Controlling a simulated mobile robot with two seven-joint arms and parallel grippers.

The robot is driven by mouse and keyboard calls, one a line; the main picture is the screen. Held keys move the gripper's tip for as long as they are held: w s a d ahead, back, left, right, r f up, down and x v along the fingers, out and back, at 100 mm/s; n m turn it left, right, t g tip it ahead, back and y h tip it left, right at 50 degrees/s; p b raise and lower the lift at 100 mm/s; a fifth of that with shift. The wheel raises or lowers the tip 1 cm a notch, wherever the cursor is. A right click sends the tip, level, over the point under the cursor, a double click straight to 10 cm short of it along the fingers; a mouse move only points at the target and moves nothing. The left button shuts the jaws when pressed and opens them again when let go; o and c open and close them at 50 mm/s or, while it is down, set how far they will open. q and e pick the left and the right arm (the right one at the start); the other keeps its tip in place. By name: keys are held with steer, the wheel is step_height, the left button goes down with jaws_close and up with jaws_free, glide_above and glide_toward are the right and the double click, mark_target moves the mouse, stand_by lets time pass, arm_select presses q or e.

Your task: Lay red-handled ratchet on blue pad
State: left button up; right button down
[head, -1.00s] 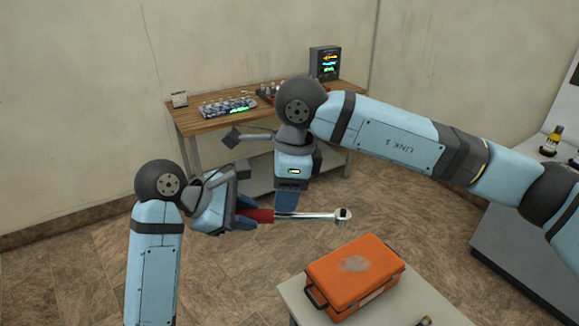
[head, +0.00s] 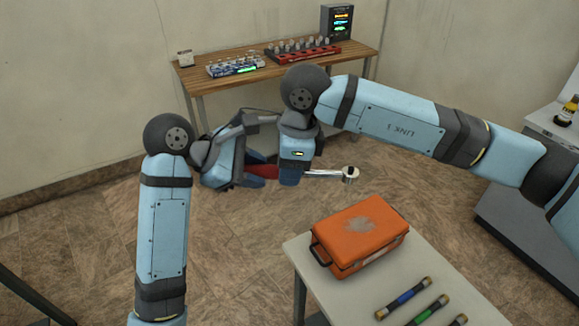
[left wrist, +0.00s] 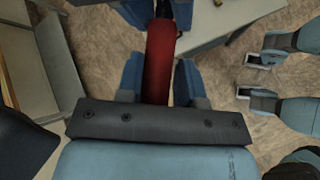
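The ratchet has a red handle (head: 264,171) and a shiny metal shaft ending in a round head (head: 350,174). My left gripper (head: 252,174) is shut on the red handle and holds the ratchet in the air, roughly level. In the left wrist view the red handle (left wrist: 159,62) lies between the two blue fingers (left wrist: 158,80). My right gripper (head: 290,178) hangs pointing down in front of the ratchet's shaft and hides part of it. Whether its fingers are apart does not show. I see no blue pad in these views.
A pale table (head: 306,268) in front bears an orange case (head: 360,236) and several banded rods (head: 408,293). A wooden bench (head: 213,82) at the back wall holds a bottle rack (head: 303,50), a tray (head: 236,66) and a monitor box (head: 337,22). A grey counter stands right.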

arm_select(q)
steer(key=o, duration=0.3)
steer(key=shift+o, duration=0.2)
